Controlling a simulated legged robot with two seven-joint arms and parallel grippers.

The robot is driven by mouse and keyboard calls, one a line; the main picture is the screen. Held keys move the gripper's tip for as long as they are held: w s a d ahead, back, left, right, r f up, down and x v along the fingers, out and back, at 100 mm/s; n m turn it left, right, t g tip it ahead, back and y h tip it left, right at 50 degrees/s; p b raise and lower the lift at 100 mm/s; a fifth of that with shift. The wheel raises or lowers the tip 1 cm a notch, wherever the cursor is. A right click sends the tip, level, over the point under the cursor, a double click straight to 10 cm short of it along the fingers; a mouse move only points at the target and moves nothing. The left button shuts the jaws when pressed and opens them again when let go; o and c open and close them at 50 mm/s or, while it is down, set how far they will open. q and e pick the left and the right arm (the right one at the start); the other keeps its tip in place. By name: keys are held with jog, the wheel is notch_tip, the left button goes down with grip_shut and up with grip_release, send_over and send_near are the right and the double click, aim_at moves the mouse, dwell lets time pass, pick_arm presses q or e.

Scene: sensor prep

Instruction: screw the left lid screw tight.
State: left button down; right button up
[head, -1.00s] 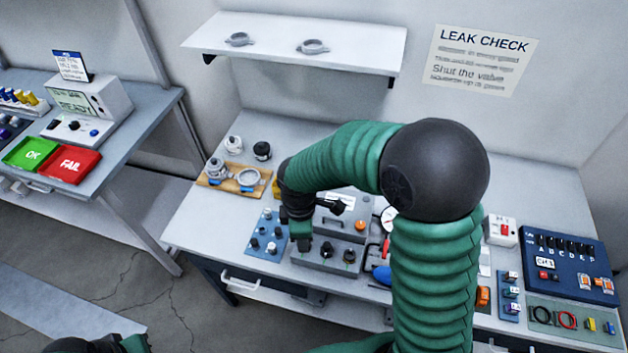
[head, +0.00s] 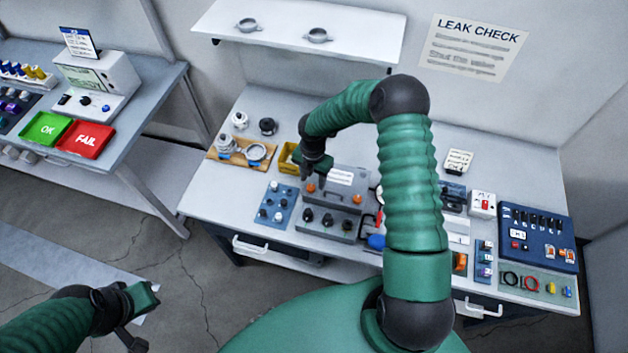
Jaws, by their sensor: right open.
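The grey box (head: 345,182) stands on the bench with a pale label on its lid. The left lid screw (head: 311,188) is a small orange head at the lid's left, partly hidden by my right gripper. The right lid screw (head: 357,199) is orange and clear to view. My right gripper (head: 316,182) points down over the left screw with its jaws open; whether its fingers touch the screw I cannot tell. My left gripper (head: 143,318) hangs low at the left, away from the bench, and its jaws are unclear.
In front of the box is a grey block with black knobs (head: 327,221). A blue plate with small parts (head: 272,205) and a yellow bin (head: 288,158) lie left. A wooden board with ring fittings (head: 228,157) is farther left. A blue panel (head: 541,240) stands at right.

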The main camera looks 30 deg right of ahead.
aim_at(310, 187)
jog(key=shift+s+a+f, duration=0.1)
jog(key=shift+a+f, duration=0.9)
jog(key=shift+f, duration=0.2)
jog(key=shift+d+f, duration=0.15)
jog(key=shift+d, duration=0.25)
jog(key=shift+c, duration=0.4)
jog(key=shift+d+f, duration=0.1)
jog(key=shift+d, duration=0.4)
jog(key=c, duration=0.5)
jog(key=shift+d, duration=0.1)
jog(key=shift+c, duration=2.2)
pick_arm(q)
jog(key=shift+a+r, duration=0.2)
jog(key=shift+a, duration=0.45)
pick_arm(e)
jog(key=shift+a, duration=0.55)
grip_shut()
